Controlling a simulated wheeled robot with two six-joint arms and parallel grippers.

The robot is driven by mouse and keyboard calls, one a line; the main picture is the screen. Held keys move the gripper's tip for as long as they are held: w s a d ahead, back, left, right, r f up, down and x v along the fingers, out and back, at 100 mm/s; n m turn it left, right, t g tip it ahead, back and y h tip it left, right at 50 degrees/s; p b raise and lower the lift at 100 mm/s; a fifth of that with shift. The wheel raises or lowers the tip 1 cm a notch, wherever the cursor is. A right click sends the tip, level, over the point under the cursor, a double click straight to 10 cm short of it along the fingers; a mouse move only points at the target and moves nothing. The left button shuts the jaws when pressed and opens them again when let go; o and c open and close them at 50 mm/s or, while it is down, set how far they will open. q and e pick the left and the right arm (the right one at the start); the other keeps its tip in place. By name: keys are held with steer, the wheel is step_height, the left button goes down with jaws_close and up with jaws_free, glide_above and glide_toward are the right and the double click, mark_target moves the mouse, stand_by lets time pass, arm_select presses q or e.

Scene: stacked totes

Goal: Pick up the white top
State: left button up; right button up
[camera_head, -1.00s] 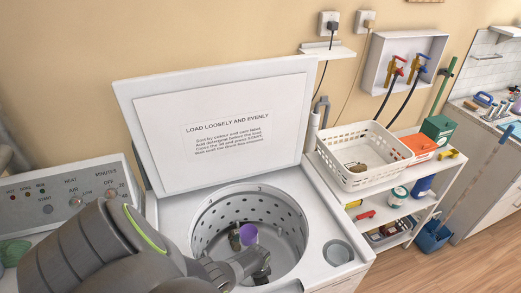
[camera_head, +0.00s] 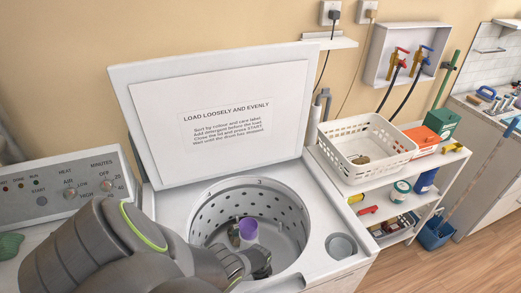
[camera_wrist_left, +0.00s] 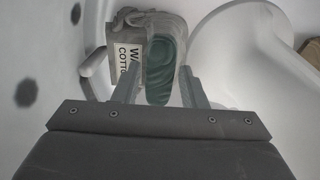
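A pale bundle with a white label reading "W..." and "COTTON" (camera_wrist_left: 126,62) lies in the washer drum in the left wrist view; it is the likely white top. A dark teal oval piece (camera_wrist_left: 160,72) lies against it. My left gripper (camera_wrist_left: 160,80) is open, with its fingers apart on either side of the teal piece; contact cannot be told. In the head view my left gripper (camera_head: 260,262) reaches down into the drum (camera_head: 285,205), beside the purple-topped centre post (camera_head: 248,228). The bundle is not clear there. My right gripper is out of view.
The washer's raised lid (camera_head: 210,75) stands behind the drum. The white agitator base (camera_wrist_left: 240,50) flares close to the gripper's right, and the drum wall (camera_wrist_left: 40,50) is on its left. A white basket (camera_head: 365,150) stands on the shelf to the right.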

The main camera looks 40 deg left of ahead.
arm_select(q)
jaws_close()
steer(key=shift+r, duration=0.1)
stand_by(0.3)
